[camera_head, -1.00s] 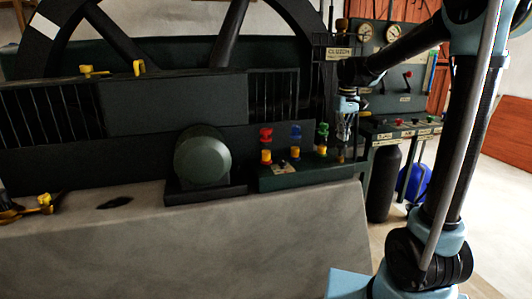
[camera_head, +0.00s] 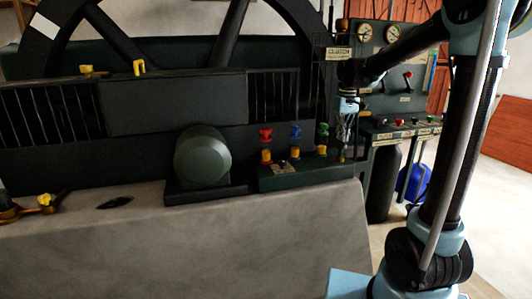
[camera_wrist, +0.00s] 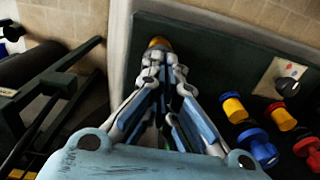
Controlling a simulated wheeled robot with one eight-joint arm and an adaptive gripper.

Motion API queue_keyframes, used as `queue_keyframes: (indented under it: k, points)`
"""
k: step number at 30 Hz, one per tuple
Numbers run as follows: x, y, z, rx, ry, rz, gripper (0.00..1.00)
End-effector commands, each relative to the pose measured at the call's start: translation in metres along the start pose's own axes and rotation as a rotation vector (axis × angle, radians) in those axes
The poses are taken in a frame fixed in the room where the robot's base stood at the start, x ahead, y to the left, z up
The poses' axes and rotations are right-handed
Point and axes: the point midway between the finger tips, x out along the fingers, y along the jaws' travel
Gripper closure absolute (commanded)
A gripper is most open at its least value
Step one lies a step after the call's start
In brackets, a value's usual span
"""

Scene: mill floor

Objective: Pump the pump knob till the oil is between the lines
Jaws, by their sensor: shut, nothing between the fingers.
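A small brass-yellow knob (camera_wrist: 160,43) stands on the right end of a dark green box, which I take for the pump knob. In the wrist view it shows just beyond my fingertips (camera_wrist: 165,68), partly hidden by them. In the head view my gripper (camera_head: 343,145) points down over the box's right end, where the knob (camera_head: 341,156) is small and hard to make out. My gripper is shut and empty, close above the knob; I cannot tell whether it touches. No oil level or lines can be made out in either view.
Red (camera_head: 265,134), blue (camera_head: 296,131) and green (camera_head: 322,130) knobs with yellow parts stand on the green box (camera_head: 275,182), left of my gripper. A round green housing (camera_head: 202,155) is farther left. A gauge panel (camera_head: 385,70) and black cylinder (camera_head: 383,182) stand right.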

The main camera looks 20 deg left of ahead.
Motion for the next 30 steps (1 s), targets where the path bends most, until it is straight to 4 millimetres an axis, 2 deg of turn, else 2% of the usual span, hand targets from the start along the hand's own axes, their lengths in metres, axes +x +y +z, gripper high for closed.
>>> queue_keyframes:
  k: [14, 30]
  points:
    - [0.000, 0.000, 0.000, 0.000, 0.000, 0.000, 1.00]
    - [0.017, 0.000, 0.000, 0.000, 0.000, 0.000, 1.00]
